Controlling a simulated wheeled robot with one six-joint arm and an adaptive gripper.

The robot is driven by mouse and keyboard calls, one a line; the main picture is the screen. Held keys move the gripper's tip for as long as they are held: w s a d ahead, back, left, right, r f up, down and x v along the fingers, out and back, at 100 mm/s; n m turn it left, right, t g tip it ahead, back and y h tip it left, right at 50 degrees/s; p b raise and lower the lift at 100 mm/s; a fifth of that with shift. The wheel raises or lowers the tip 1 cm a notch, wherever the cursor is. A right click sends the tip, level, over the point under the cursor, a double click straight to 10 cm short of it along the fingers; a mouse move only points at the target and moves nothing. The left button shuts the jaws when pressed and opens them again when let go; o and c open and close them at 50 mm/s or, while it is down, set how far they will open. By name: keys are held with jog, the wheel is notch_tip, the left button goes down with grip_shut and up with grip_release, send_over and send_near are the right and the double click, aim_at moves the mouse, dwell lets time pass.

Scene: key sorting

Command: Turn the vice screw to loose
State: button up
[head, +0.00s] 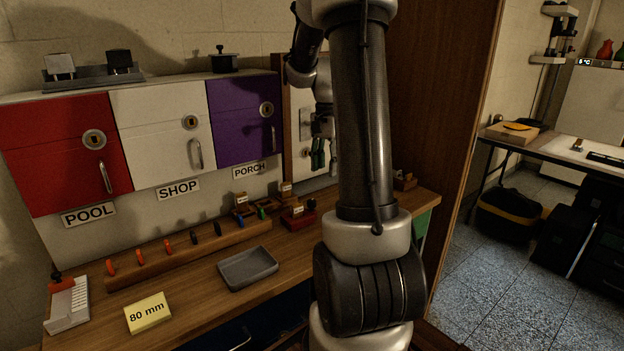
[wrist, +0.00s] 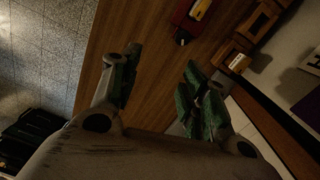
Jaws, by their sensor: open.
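A small red block, which looks like the vice (head: 296,219), stands on the wooden bench right of the key rack. A dark round knob (head: 311,204), perhaps its screw, is at its right end. In the wrist view the red vice (wrist: 182,18) is at the top, with a yellowish piece on it and a dark knob (wrist: 182,37) at its near end. My gripper (head: 318,155) hangs above the bench behind my arm. In the wrist view my gripper (wrist: 160,76) is open and empty, its green-padded fingers apart, not touching the vice. The screw's setting cannot be read.
Red, white and purple cabinets (head: 160,135) stand behind the bench. A key rack (head: 190,253), a grey tray (head: 247,268) and a yellow "80 mm" card (head: 148,313) lie left of the vice. Small wooden holders (head: 243,210) sit close behind it. My arm hides part of the bench's right side.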

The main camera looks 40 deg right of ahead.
aim_at(312, 200)
jog(key=a+f+m+y, duration=0.1)
jog(key=f+m, duration=0.1)
jog(key=f, duration=0.1)
jog(key=w+a+f+m+t+y, duration=0.1)
jog(key=f, duration=0.3)
jog(key=a+f+m+t+y, duration=0.1)
jog(key=f+m, duration=0.1)
jog(key=f, duration=0.1)
jog(key=shift+w+a+f+m+y, duration=0.2)
jog(key=shift+w+m+y, duration=0.1)
jog(key=shift+w+y, duration=0.1)
grip_shut()
